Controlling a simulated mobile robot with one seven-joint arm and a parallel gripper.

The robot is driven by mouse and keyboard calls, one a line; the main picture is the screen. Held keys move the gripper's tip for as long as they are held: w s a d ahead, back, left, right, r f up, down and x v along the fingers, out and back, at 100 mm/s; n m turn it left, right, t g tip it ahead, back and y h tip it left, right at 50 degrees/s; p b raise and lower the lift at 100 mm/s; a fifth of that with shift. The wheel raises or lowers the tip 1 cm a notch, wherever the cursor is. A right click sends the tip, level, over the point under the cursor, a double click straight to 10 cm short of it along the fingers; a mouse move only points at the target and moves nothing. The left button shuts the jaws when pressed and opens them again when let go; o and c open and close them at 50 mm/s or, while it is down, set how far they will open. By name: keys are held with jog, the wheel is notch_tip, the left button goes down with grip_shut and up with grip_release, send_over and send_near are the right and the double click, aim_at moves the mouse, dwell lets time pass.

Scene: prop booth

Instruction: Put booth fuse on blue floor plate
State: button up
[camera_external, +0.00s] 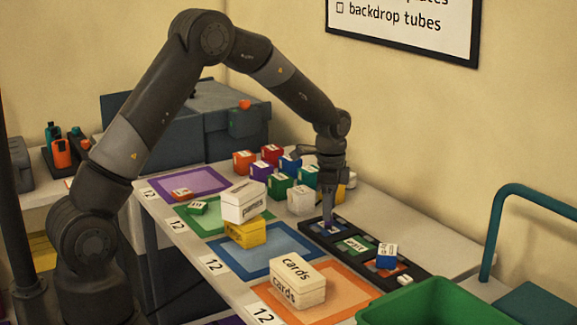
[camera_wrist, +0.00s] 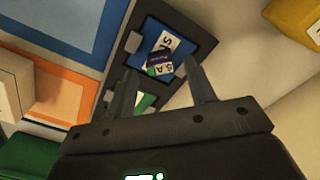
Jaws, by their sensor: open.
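A small dark block with a white label (camera_wrist: 158,66) lies in the blue-lined compartment of the black tray (camera_external: 398,288). It may be the booth fuse; its label is too small to read for certain. My gripper (camera_external: 328,222) is over that compartment, pointing down. In the wrist view my gripper (camera_wrist: 160,70) is open, with the block between or just beyond its fingertips; contact cannot be told. A blue-framed plate (camera_external: 226,260) lies flat on the table, left of the tray. Its blue border also shows at the upper left of the wrist view (camera_wrist: 105,30).
A yellow box with a white box (camera_external: 243,203) stands by the blue plate's back edge. A cream cards box (camera_external: 298,284) stands on the orange plate. Several coloured boxes (camera_external: 280,188) stand behind the tray. A green bin (camera_external: 420,305) is at front right.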

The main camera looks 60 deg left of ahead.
jog(key=s+d+r+n+t, duration=0.1)
jog(key=s+r, duration=0.2)
jog(key=r, duration=0.6)
jog(key=s+d+r+n, duration=0.1)
jog(key=s+r, duration=0.3)
jog(key=r, duration=0.5)
jog(key=s+d+r+n+t, duration=0.2)
jog(key=s+r, duration=0.4)
jog(key=s, duration=0.4)
jog(key=s+d+n+t, duration=0.2)
jog(key=s+n, duration=0.3)
jog(key=s, duration=1.4)
jog(key=shift+s+t, duration=0.15)
jog(key=shift+t, duration=0.15)
